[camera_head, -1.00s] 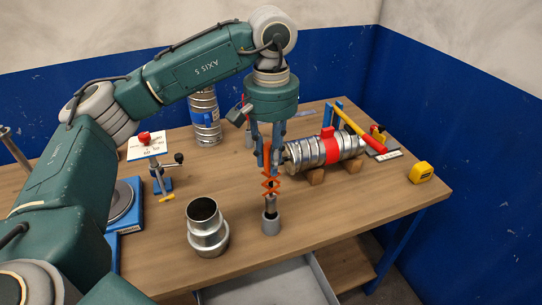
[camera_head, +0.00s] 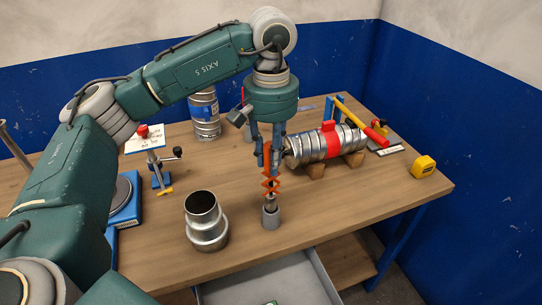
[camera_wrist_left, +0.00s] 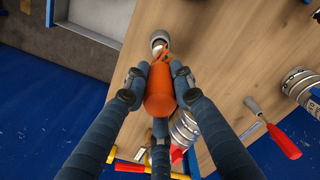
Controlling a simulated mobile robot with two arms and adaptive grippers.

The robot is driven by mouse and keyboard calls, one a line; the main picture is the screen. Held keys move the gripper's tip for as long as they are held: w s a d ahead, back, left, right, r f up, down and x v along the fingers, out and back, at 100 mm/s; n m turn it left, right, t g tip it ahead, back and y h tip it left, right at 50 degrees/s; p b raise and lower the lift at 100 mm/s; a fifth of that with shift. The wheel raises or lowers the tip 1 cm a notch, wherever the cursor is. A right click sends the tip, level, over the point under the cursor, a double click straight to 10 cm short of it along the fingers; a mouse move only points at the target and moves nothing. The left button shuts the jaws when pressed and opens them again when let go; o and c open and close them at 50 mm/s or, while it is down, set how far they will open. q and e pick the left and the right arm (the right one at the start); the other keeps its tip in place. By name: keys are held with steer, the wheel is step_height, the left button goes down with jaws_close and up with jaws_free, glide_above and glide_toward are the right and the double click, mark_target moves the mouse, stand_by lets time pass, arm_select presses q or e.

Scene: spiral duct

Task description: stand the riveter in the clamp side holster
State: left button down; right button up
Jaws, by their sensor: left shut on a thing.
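The riveter (camera_head: 270,184) is orange with a metal nose and hangs upright, nose down. My left gripper (camera_head: 266,160) is shut on it; the wrist view shows its orange body (camera_wrist_left: 160,92) between the fingers. The nose end is at the mouth of a small grey cup-like holster (camera_head: 271,218) on the front of the table, also seen in the wrist view (camera_wrist_left: 159,40). How deep the nose sits in the cup is hard to tell. I cannot tell whether this is the clamp side holster. My right gripper is not in view.
A stepped metal duct piece (camera_head: 205,222) stands close left of the cup. A clamp-like blue stand (camera_head: 160,178) is farther left. A spiral duct with a red band (camera_head: 325,145) lies on wooden blocks behind right. A yellow tape measure (camera_head: 424,166) is near the right edge. An open drawer (camera_head: 290,285) juts out in front.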

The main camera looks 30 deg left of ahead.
arm_select(q)
steer(key=shift+f+b, duration=0.95)
steer(key=shift+f, duration=0.3)
steer(key=c, duration=1.4)
jaws_free()
step_height(320, 180, up, 12)
steer(key=shift+r, duration=0.1)
